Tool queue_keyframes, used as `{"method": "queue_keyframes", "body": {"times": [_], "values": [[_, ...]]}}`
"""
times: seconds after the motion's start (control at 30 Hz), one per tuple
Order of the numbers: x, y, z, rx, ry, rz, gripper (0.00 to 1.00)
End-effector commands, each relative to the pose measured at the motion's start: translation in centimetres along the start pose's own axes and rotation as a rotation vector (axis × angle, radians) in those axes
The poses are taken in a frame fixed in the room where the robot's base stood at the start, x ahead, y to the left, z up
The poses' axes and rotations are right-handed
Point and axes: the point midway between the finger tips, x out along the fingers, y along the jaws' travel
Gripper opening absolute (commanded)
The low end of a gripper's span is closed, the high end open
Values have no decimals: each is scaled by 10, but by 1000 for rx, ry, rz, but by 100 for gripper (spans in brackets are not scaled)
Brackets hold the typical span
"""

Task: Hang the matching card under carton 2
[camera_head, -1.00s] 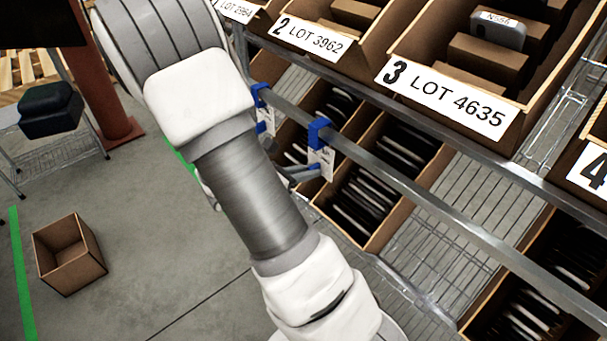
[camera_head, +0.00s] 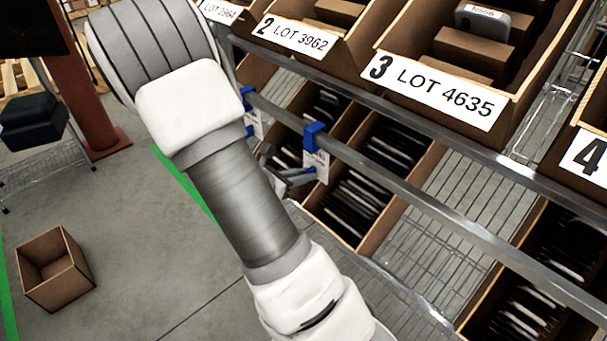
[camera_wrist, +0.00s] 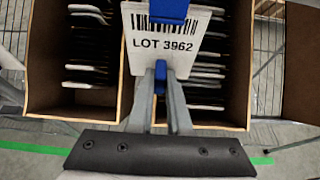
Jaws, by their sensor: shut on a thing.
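My gripper (camera_wrist: 160,78) is shut on the lower end of a white card (camera_wrist: 163,43) reading LOT 3962 with a barcode, in the wrist view. A blue clip (camera_wrist: 168,10) is at the card's top. In the head view the card (camera_head: 316,165) is upright, with its blue clip (camera_head: 314,136) overlapping the metal rail (camera_head: 375,160); I cannot tell whether it is hooked on. My gripper (camera_head: 305,177) is partly hidden by my arm. Carton 2 (camera_head: 357,40) is labelled LOT 3962 and stands up and left of the card.
Another card (camera_head: 254,122) with a blue clip is farther left on the rail. Carton 3 (camera_head: 428,88), LOT 4635, and carton 4 (camera_head: 592,160) stand to the right. Bins of dark flat items (camera_head: 362,238) lie below the rail. An empty box (camera_head: 62,290) is on the floor.

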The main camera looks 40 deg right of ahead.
Motion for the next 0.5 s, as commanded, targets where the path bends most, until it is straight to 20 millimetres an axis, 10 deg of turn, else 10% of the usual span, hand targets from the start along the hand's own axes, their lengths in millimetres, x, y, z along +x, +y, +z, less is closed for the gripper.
{"method": "queue_keyframes", "body": {"times": [0.3,0.33,0.5], "values": [[0,0,0,0,0,0,0],[0,0,0,0,0,0,20],[0,0,0,0,0,0,50]]}}
